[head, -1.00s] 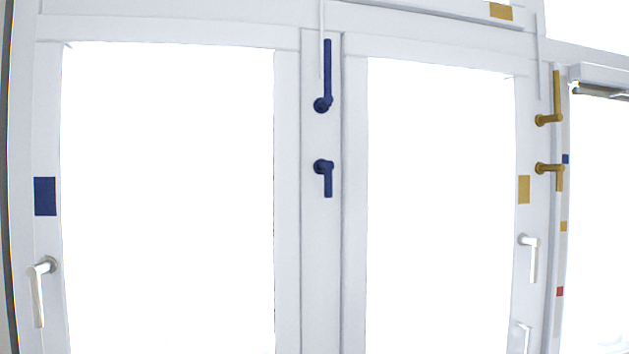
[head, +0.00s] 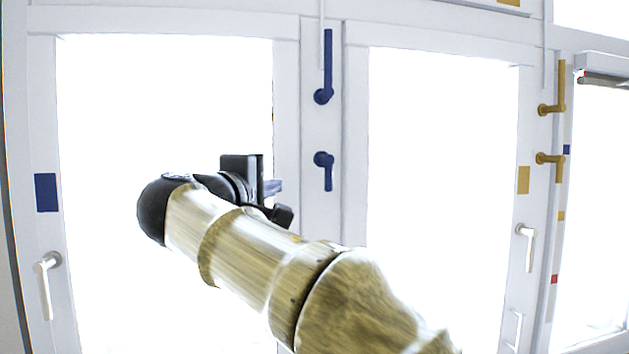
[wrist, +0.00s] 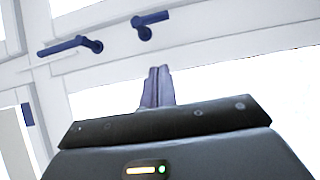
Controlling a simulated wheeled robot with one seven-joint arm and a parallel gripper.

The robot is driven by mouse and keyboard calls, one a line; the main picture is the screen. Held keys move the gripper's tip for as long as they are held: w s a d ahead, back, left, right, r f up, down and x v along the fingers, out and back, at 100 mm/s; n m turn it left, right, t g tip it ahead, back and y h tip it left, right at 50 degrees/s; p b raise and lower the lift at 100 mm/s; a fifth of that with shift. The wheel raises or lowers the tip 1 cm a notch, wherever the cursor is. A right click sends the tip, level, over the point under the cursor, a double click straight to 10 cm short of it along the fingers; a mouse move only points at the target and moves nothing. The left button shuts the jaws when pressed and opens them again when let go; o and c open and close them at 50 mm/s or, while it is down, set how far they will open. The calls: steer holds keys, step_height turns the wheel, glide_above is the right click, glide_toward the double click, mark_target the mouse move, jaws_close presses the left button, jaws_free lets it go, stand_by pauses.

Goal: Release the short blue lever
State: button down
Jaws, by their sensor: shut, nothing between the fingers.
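The short blue lever (head: 328,174) hangs straight down from its pivot on the white centre post in the head view. The long blue lever (head: 327,68) above it points straight up. My gripper (head: 274,187) is left of the short lever in the head view, apart from it. In the wrist view, turned sideways, the closed, empty fingers (wrist: 158,86) point up the picture. The short lever (wrist: 152,23) is beyond their tips near the top, and the long lever (wrist: 68,47) lies up and to the left.
Bright window panes flank the centre post. Two yellow levers (head: 563,88) (head: 558,168) are on the right post. White handles sit at lower left (head: 45,285) and lower right (head: 529,246). A blue patch (head: 46,193) is on the left frame.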

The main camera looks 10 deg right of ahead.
steer(key=shift+d, duration=0.1)
steer(key=s+d+p+x, duration=0.1)
steer(key=p+x, duration=0.5)
steer(key=x, duration=0.6)
steer(key=shift+d, duration=0.85)
